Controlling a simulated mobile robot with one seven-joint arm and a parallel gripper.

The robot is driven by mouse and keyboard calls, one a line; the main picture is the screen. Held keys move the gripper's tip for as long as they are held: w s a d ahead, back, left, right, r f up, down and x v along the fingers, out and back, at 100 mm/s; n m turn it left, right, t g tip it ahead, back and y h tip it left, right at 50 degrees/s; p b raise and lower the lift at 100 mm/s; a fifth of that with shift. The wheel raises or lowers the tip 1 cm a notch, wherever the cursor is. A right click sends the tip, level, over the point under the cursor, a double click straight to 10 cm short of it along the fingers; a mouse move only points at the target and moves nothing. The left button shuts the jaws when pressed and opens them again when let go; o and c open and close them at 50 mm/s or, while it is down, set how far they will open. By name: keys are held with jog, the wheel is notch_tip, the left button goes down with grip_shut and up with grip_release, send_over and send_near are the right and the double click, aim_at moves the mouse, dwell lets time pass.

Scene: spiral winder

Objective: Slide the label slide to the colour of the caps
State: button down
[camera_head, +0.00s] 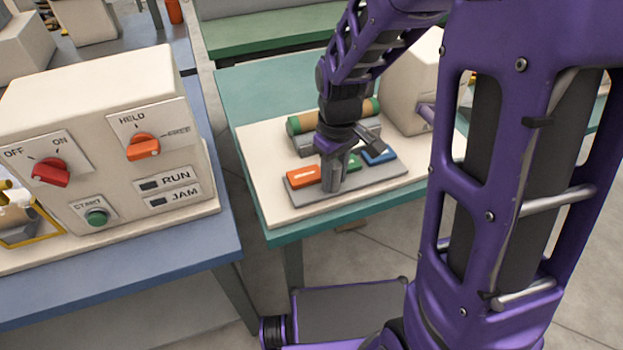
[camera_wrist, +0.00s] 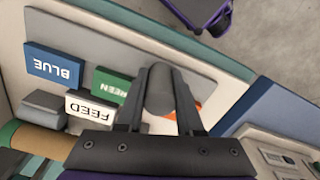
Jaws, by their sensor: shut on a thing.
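The label plate (camera_wrist: 180,50) is grey and carries a blue label (camera_wrist: 54,64), a green label (camera_wrist: 112,85) and an orange label (camera_head: 302,175). The orange label is mostly hidden behind my fingers in the wrist view. My gripper (camera_wrist: 160,92) is shut on a grey round knob (camera_wrist: 160,88), which I take for the label slide's handle. The knob appears between the green and orange labels in the wrist view. My gripper (camera_head: 333,182) covers part of the green label in the head view. Behind the plate lies a brown roll with green end caps (camera_head: 293,126), partly hidden by my arm.
A white FEED label (camera_wrist: 90,108) is beside the green label. A cream housing (camera_head: 408,85) stands behind right on the teal table (camera_head: 240,90). A control box (camera_head: 100,110) with red and orange switches stands on the blue table at left. A floor gap separates the tables.

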aim_at(347, 184)
jog(key=d, duration=0.1)
jog(key=w+d, duration=0.1)
jog(key=d, duration=0.1)
jog(key=shift+d, duration=0.1)
jog(key=c, duration=0.5)
grip_release()
jog(key=shift+c, duration=0.2)
jog(key=shift+r, duration=0.1)
notch_tip(347, 184, up, 17)
jog(key=p, duration=0.3)
jog(key=shift+p, duration=0.3)
jog(key=shift+r, duration=0.1)
